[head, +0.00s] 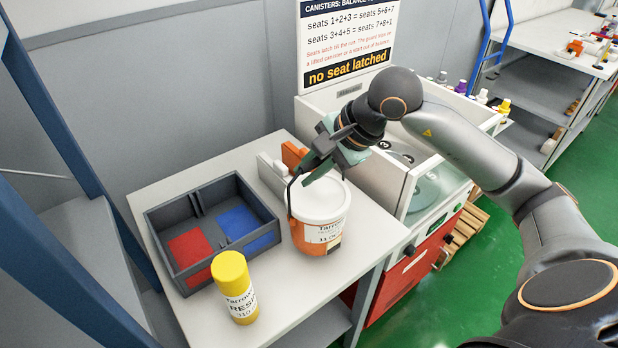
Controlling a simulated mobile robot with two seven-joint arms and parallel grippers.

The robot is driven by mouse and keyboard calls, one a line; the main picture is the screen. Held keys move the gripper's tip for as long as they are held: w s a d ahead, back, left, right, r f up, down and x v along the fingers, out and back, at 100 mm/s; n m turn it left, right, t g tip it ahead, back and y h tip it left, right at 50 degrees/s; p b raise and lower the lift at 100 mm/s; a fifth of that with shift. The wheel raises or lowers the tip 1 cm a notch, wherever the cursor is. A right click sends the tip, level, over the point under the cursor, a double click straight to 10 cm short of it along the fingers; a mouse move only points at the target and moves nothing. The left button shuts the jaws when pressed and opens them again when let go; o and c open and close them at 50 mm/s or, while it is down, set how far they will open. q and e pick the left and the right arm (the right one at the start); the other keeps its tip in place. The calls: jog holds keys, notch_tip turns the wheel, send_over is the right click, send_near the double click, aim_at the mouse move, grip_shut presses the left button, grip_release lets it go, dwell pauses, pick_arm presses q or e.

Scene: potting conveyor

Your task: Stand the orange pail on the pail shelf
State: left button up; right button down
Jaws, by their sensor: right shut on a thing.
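The orange pail (318,240) has a white lid, a printed white label and a dark bail handle. It is upright at the right part of the white table (356,275); I cannot tell whether its base touches the tabletop. My right gripper (318,170) is directly above the lid, shut on the raised handle. The gripper hides part of the lid and handle. A grey shelf board (70,262) between blue posts stands at the left; no label shows whether it is the pail shelf. My left gripper is not in view.
A dark divided tray (163,256) with red and blue floors is left of the pail. A yellow canister (236,290) stands in front. Pale and orange blocks (272,176) are behind. A white machine (385,208) with a red base is at the right.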

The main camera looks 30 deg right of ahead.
jog(key=shift+f, duration=1.05)
jog(key=shift+f, duration=0.1)
jog(key=c, duration=1.2)
grip_release()
jog(key=shift+f, duration=0.15)
jog(key=shift+c, duration=0.2)
jog(key=o, duration=0.4)
jog(key=shift+s, duration=0.1)
